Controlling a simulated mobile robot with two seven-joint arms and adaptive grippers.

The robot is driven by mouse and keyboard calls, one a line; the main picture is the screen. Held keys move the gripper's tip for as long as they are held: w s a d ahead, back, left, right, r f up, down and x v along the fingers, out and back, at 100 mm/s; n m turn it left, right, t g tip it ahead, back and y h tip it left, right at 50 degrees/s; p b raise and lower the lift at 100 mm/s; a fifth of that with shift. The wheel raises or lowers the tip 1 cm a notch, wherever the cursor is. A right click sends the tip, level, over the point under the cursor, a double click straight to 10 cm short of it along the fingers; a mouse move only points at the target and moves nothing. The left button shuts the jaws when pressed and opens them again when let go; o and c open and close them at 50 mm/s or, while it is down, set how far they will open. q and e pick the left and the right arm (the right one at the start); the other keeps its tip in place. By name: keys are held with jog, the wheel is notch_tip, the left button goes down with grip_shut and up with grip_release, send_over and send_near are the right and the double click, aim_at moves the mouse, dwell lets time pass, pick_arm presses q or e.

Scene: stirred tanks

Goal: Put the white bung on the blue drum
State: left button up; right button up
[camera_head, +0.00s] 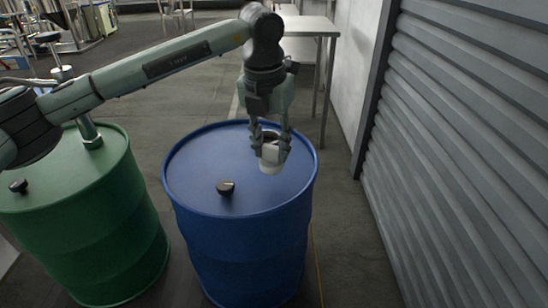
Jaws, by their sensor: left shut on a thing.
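The blue drum (245,240) stands upright in the middle of the view. Its top carries a small black bung (226,187) near the front left. My left gripper (270,150) points down over the right part of the drum's top and is shut on the white bung (271,167). The white bung sits between the fingertips, above or at the lid; I cannot tell whether it touches. A dark round spot shows behind the fingers on the lid, partly hidden by them. My right gripper is not in view.
A green drum (100,235) stands close on the left, with a black bung (18,186) and a metal pipe (89,132) on top. A ribbed grey shutter (470,130) rises on the right. A metal table (308,26) stands behind. Floor right of the blue drum is clear.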

aim_at(275, 162)
pick_arm(q)
jog(key=shift+w+d+f, duration=0.4)
jog(key=shift+w, duration=0.15)
notch_tip(275, 162, down, 4)
jog(key=shift+r+p, duration=0.1)
jog(key=shift+p, duration=0.25)
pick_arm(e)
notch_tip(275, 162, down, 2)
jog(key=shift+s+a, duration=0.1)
pick_arm(q)
jog(key=shift+f, duration=0.2)
jog(key=o, duration=1)
jog(key=shift+o, duration=0.7)
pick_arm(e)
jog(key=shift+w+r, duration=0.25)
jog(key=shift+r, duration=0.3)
